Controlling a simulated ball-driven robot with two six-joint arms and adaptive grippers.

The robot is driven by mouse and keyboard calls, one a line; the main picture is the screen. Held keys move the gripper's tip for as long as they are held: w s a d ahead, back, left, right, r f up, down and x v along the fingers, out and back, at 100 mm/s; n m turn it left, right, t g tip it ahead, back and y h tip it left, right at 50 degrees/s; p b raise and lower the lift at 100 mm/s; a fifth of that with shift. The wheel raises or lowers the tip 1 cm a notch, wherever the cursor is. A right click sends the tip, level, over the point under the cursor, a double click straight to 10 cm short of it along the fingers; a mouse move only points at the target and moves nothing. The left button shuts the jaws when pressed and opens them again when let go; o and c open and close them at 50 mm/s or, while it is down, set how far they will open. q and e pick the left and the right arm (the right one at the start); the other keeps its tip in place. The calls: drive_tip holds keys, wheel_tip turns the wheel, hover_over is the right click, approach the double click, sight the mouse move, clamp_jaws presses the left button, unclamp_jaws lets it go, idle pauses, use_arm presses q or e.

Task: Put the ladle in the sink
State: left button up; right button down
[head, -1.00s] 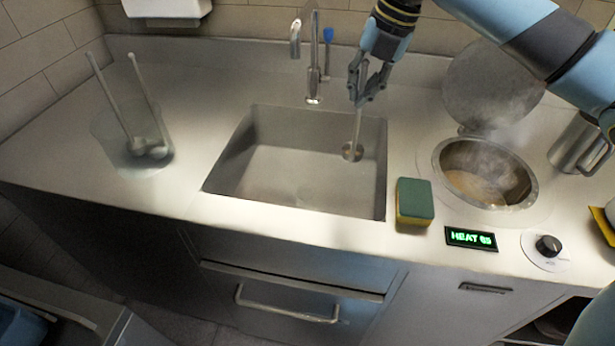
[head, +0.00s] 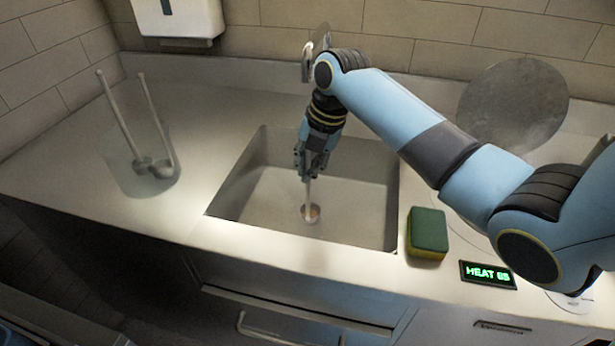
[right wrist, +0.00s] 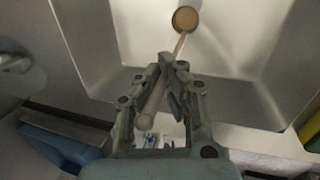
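The ladle (head: 311,212) hangs from my right gripper (head: 308,172) by its handle, with its small round bowl low inside the sink. The bowl holds something tan. My right gripper is shut on the handle and points down over the sink (head: 358,205). In the right wrist view the ladle bowl (right wrist: 185,18) is beyond the fingertips (right wrist: 168,75), over the sink basin (right wrist: 235,35). I cannot tell whether the bowl touches the sink floor. My left gripper is not in view.
A clear container (head: 140,175) with two more ladles stands on the counter at left. A green and yellow sponge (head: 428,232) lies right of the sink. A round lid (head: 514,103) stands upright at back right.

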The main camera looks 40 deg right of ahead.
wheel_tip(320, 180, down, 4)
drive_tip(key=shift+r, duration=0.25)
drive_tip(key=shift+f, duration=0.1)
drive_tip(key=c, duration=2)
unclamp_jaws()
drive_tip(key=o, duration=0.5)
